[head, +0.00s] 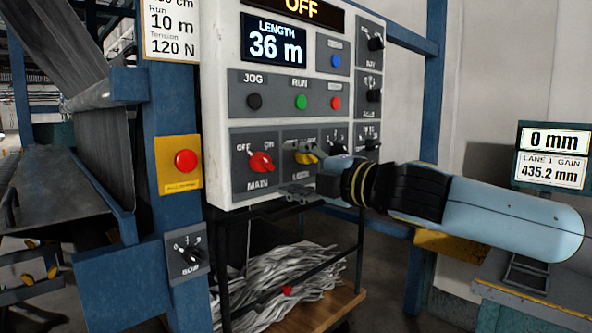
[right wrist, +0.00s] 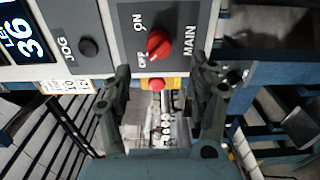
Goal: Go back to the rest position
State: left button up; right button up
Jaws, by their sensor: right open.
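My right gripper (head: 290,172) comes in from the right in the head view, in front of the lower part of the white control panel (head: 222,100). Its two fingers are spread and nothing is between them. The red MAIN knob (head: 261,162) is just left of the fingertips in the head view. In the right wrist view the open right gripper (right wrist: 161,72) has the red MAIN knob (right wrist: 158,43) beyond its fingertips, apart from them. The knob's handle appears to point towards OFF. The yellow LOCK knob (head: 305,153) is partly hidden by the gripper. My left gripper is not in view.
A red stop button (head: 185,161) on a yellow plate is on the blue post to the left. A rack of grey strands (head: 290,290) stands below the panel. A blue frame post (head: 428,150) and a 0 mm display (head: 554,140) are at the right.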

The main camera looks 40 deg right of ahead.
dwell(0.3)
jog(key=s+d+f+m+g+h+b, duration=0.15)
jog(key=d+f+m, duration=0.25)
jog(key=f, duration=0.9)
jog(key=s+d+f+m+g+h, duration=0.1)
jog(key=d+f+m+g+h, duration=0.25)
jog(key=f, duration=1.05)
jog(key=s+f+m+g, duration=0.2)
jog(key=s+f, duration=0.2)
jog(key=f, duration=0.5)
jog(key=s+f+m+g, duration=0.15)
jog(key=s+f, duration=0.35)
jog(key=f, duration=0.5)
jog(key=s+a+f+m+g+y+b, duration=0.1)
jog(key=s+a+f+m+g, duration=0.25)
jog(key=s+f, duration=1.05)
jog(key=s+a+f+m+g, duration=0.1)
jog(key=s+a+f, duration=0.2)
jog(key=s, duration=0.4)
jog(key=s+a+f+m+g+y, duration=0.1)
jog(key=s+a+f+g, duration=0.1)
jog(key=s+f, duration=0.3)
jog(key=s+a+f+m+g, duration=0.2)
jog(key=s+a+f, duration=0.2)
jog(key=s, duration=0.6)
jog(key=shift+s+a+y+b, duration=0.3)
jog(key=shift+s+a, duration=0.05)
jog(key=shift+a, duration=0.15)
